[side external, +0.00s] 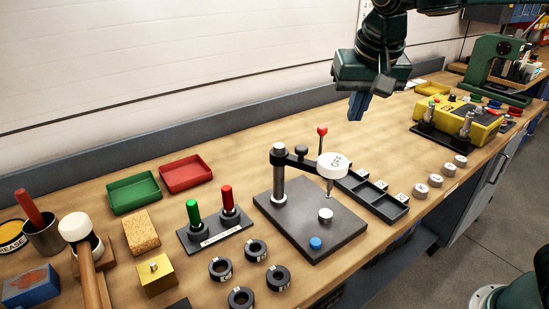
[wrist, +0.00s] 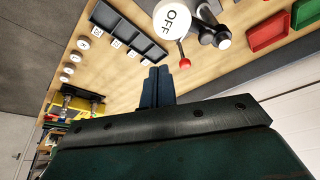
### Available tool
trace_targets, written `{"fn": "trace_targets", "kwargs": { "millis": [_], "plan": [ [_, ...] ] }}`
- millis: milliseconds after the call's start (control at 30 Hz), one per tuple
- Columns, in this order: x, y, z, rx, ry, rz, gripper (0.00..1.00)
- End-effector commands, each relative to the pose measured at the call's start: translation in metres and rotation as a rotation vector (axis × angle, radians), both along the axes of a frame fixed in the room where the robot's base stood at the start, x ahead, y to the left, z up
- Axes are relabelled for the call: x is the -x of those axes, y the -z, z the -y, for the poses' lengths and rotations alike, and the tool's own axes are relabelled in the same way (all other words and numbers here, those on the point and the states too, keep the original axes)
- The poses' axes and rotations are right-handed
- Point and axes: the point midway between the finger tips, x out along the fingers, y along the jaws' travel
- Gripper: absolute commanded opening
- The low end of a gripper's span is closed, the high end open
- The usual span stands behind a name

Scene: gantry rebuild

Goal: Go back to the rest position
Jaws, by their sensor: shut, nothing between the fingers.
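My gripper (side external: 360,106) is high above the back of the wooden workbench, near the wall. Its blue fingers are together with nothing between them. They also show shut in the wrist view (wrist: 157,84). Below and to the left stands a gantry on a dark base plate (side external: 325,237). It has an upright post (side external: 279,175), an arm, a red-knobbed lever (side external: 322,131) and a white dial (side external: 333,166) marked OFF. My gripper touches none of these.
Right of the plate are a black compartment tray (side external: 375,200) and several white round pieces (side external: 421,191). A yellow device (side external: 465,122) and a green press (side external: 497,62) stand further right. Green (side external: 134,192) and red (side external: 186,173) trays, dark rings (side external: 220,269) and a mallet (side external: 82,235) are left.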

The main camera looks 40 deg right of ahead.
Motion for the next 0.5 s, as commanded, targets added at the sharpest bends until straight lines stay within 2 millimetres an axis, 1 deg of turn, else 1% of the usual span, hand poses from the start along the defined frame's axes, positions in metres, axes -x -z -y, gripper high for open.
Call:
{"fn": "trace_targets", "kwargs": {
  "millis": [33, 200, 367, 500],
  "plan": [
    [0.008, -0.003, 0.009, -0.001, -0.018, 0.006, 0.0],
    [0.038, -0.005, 0.034, -0.001, -0.103, 0.019, 0.0],
    [0.071, -0.003, 0.052, 0.002, -0.19, 0.037, 0.0],
    [0.1, 0.003, 0.064, 0.008, -0.265, 0.056, 0.0]
  ]
}}
